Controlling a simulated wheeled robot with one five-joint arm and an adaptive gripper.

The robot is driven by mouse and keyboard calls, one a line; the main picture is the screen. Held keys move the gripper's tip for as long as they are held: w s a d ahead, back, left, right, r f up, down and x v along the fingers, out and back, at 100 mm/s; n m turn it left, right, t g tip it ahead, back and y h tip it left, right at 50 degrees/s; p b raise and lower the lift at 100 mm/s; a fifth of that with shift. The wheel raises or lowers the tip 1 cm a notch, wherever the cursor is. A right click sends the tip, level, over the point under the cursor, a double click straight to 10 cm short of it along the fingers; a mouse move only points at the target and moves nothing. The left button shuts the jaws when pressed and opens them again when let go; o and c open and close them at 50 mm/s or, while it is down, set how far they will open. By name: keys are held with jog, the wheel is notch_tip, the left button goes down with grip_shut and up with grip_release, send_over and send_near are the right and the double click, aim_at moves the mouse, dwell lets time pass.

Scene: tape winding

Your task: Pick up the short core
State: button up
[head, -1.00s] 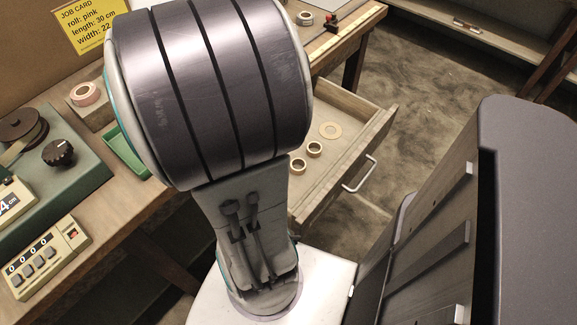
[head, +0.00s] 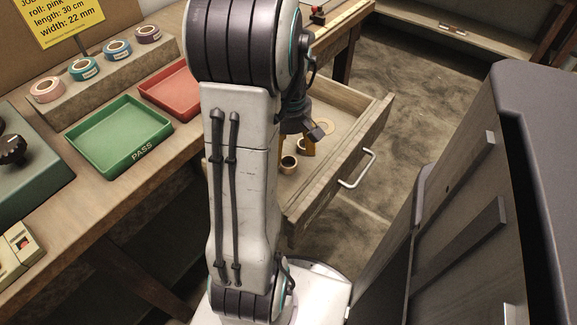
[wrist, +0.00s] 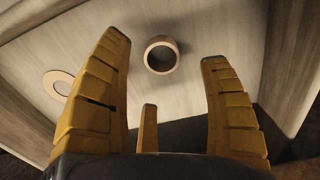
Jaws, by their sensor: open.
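A small tan ring-shaped core (wrist: 161,40) stands on the pale wooden floor of the open drawer in the wrist view. My gripper (wrist: 165,49) is open above it, with the core between and beyond the yellow fingertips and apart from them. In the head view one core (head: 288,170) shows in the drawer beside my gripper (head: 306,148); my gripper and arm cover part of the drawer there. I cannot tell from these views which core is the short one.
A flat tan ring (wrist: 50,84) lies left in the drawer. The drawer walls (head: 350,165) stand close around my gripper. On the bench are a green tray (head: 118,135), a red tray (head: 170,90) and several tape rolls (head: 83,70).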

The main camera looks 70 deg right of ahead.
aim_at(289, 163)
jog(key=shift+w+f+b, duration=0.1)
jog(key=shift+f+b, duration=0.95)
jog(key=shift+f, duration=1.7)
jog(key=shift+c, duration=0.3)
jog(key=c, duration=0.8)
